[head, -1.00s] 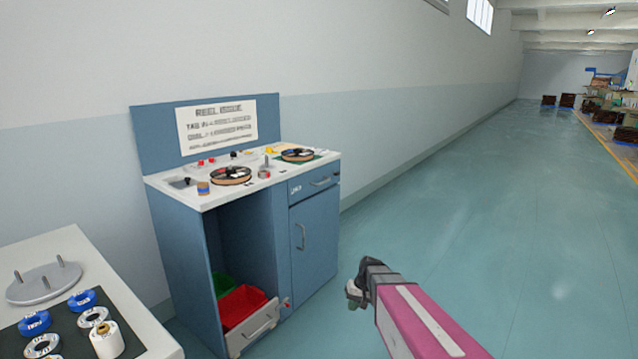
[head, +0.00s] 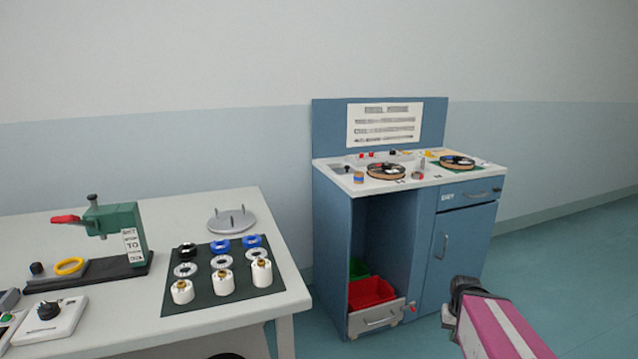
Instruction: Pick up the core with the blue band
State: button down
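No blue band shows on the rolls. My gripper (head: 452,312) is at the lower right, in front of the blue station and away from the table; its fingertips are mostly hidden.
The blue station (head: 330,250) has reels on top and a red bin (head: 371,291) in its open lower bay. The white table (head: 180,215) also holds a green press (head: 115,228), a round pegged plate (head: 231,221) and a yellow ring (head: 69,266). Floor is clear at right.

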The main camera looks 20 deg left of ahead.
aim_at(358, 177)
jog(key=j+u, duration=0.1)
jog(key=u, duration=0.6)
jog(key=i+l, duration=0.15)
jog(key=l, duration=0.2)
jog(key=i+l, duration=0.15)
jog(key=l, duration=0.2)
jog(key=i+l, duration=0.2)
jog(key=l, duration=0.15)
jog(key=i+l, duration=0.15)
jog(key=l, duration=0.2)
jog(key=i+l, duration=0.15)
jog(key=l, duration=0.2)
jog(key=i+l, duration=0.15)
jog(key=l, duration=0.2)
jog(key=i+l, duration=0.2)
jog(key=l, duration=0.15)
jog(key=i+l+u, duration=0.1)
jog(key=l+u, duration=0.3)
jog(key=i+l+u, duration=0.1)
jog(key=u, duration=0.3)
jog(key=l+u, duration=0.4)
